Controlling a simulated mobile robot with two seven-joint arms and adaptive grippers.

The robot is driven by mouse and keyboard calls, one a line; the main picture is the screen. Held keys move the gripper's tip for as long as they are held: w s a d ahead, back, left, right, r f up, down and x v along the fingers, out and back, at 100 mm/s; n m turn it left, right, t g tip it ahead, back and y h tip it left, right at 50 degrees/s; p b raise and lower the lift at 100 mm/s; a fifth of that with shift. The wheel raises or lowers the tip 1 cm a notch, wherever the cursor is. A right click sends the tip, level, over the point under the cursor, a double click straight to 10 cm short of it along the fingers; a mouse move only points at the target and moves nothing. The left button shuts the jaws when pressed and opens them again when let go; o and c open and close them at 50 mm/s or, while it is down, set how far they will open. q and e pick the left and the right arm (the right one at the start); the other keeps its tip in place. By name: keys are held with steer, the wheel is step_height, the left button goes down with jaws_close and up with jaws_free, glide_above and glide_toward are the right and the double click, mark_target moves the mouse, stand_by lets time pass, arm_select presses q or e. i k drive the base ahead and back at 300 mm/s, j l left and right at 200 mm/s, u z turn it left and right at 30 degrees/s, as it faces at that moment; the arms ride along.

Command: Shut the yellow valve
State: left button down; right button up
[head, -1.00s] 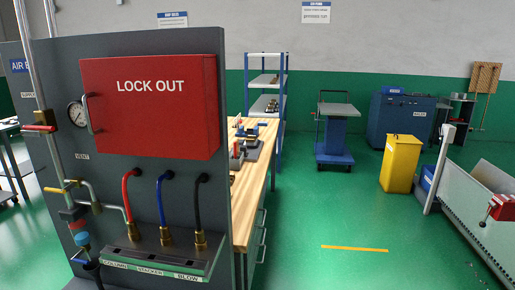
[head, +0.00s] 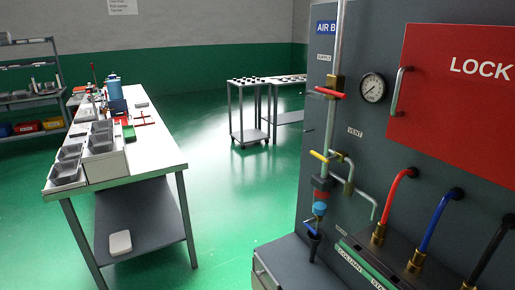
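The yellow valve (head: 319,156) is a small yellow lever on the grey pipe of the air panel, right of centre in the head view. The lever lies across the vertical pipe, beside the branch near the VENT label (head: 355,132). A red-handled valve (head: 331,93) sits above it on the same pipe. A blue lever (head: 310,228) sits below, under a red and blue fitting (head: 320,196). Neither of my grippers shows in the head view.
A red lock-out box (head: 455,110) and a gauge (head: 372,87) are on the panel (head: 390,150). Red, blue and black hoses rise from brass fittings below. A white workbench (head: 155,160) with grey bins stands at left. Green floor (head: 235,200) between bench and panel is clear.

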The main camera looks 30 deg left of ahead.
mark_target(327, 160)
steer(key=i+j+u, duration=0.1)
steer(key=u, duration=0.15)
steer(key=i+j+u, duration=0.1)
steer(key=u, duration=0.15)
steer(key=i+l+u, duration=0.1)
steer(key=u, duration=0.25)
steer(key=i+l+u, duration=0.15)
steer(key=u, duration=0.2)
